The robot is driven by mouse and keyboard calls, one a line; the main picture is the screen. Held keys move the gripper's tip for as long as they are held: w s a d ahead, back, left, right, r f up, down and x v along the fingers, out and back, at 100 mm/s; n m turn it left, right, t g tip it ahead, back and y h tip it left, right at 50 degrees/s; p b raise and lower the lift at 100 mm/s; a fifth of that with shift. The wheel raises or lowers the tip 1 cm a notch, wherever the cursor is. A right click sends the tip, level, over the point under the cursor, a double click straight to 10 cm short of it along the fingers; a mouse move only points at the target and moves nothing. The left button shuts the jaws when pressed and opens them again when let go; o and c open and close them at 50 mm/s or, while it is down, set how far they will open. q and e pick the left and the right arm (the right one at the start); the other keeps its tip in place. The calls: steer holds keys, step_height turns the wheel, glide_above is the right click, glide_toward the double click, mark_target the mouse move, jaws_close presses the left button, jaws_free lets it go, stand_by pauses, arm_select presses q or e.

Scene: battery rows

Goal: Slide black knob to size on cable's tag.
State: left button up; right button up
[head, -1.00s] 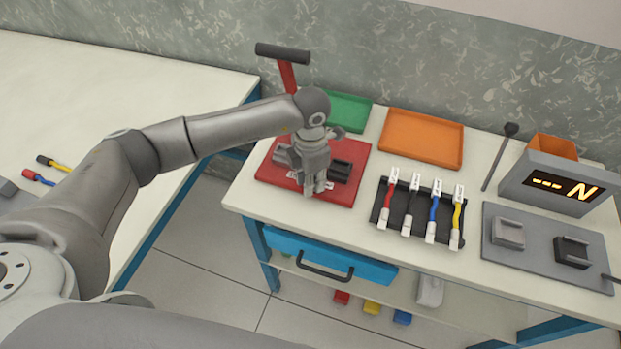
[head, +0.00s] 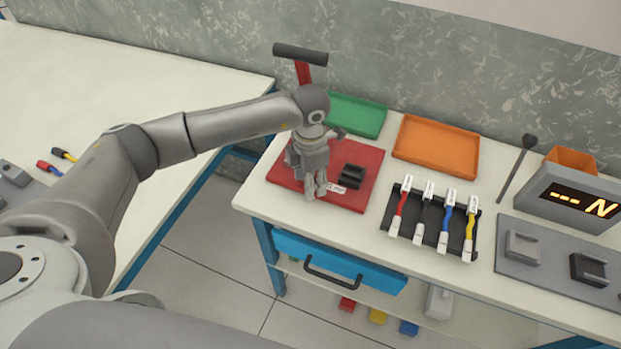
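The red press-like tool (head: 368,192) is a red base plate at the back left of the right-hand table, with a red lever and dark handle (head: 300,54) above it. A black block (head: 351,176), which may be the knob, sits on this plate. A small white label (head: 336,188) lies beside it, too small to read. My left gripper (head: 315,191) points down over the plate, just left of the black block and apart from it. Its fingers are close together; their gap is unclear. Several cables with white tags (head: 418,232) lie on a black rack (head: 433,228). My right gripper is not in view.
A green tray (head: 357,115) and an orange tray (head: 437,146) stand at the back. The table front near the blue drawer (head: 338,263) is clear.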

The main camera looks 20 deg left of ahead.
arm_select(q)
step_height(320, 180, up, 12)
stand_by(0.6)
